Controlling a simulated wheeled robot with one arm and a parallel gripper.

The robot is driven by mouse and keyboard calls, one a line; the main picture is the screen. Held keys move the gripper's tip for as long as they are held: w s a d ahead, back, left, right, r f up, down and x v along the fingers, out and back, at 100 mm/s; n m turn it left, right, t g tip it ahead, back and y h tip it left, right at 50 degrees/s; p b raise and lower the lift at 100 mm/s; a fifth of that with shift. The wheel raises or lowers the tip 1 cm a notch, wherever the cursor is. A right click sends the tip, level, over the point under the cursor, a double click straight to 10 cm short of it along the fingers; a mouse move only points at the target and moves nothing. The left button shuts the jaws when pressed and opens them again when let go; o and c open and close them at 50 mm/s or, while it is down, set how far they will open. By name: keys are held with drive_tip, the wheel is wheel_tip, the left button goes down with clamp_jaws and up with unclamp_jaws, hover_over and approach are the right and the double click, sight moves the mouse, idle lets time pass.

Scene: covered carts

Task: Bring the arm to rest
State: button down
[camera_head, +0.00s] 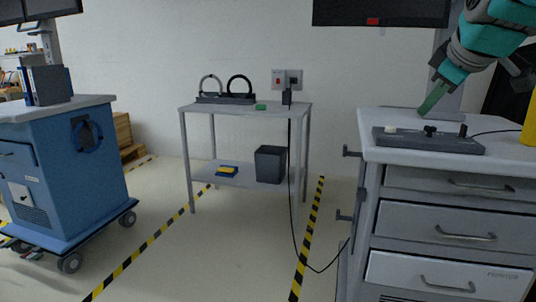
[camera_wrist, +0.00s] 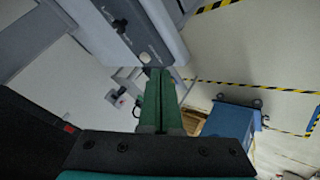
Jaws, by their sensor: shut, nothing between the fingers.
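My teal arm comes in at the top right of the head view. My gripper (camera_head: 424,110) has green fingers that point down and left above the white drawer cart (camera_head: 452,209). The fingers are together with nothing between them. A dark control panel (camera_head: 428,146) with a pale knob and dark knobs lies on the cart top, just below the fingertips; whether they touch it I cannot tell. In the wrist view the closed fingers (camera_wrist: 158,75) point up the picture, and the panel (camera_wrist: 133,32) shows beyond their tips.
A yellow object (camera_head: 530,122) stands at the cart's right edge. A monitor (camera_head: 381,12) hangs above. A grey table (camera_head: 247,108) holds a dark rack with two rings. A blue cart (camera_head: 64,176) stands left. A black cable (camera_head: 291,190) hangs to the floor. Striped floor tape bounds clear floor between.

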drive_tip(key=s+a+f+m+g, duration=0.1)
drive_tip(key=s+a+f+g, duration=0.2)
drive_tip(key=f, duration=0.4)
drive_tip(key=s+a+f+m+y, duration=0.1)
drive_tip(key=s+a+f, duration=0.25)
drive_tip(key=f, duration=0.35)
drive_tip(key=s+a+f+m+g, duration=0.1)
drive_tip(key=s+a+f+g, duration=0.1)
drive_tip(key=a+f, duration=0.35)
drive_tip(key=s+a+f+m+g, duration=0.3)
drive_tip(key=s+f+m+g, duration=0.1)
drive_tip(key=s+f, duration=1.8)
drive_tip(key=shift+f+m+g, duration=0.15)
drive_tip(key=shift+m+g, duration=0.25)
drive_tip(key=shift+g, duration=0.5)
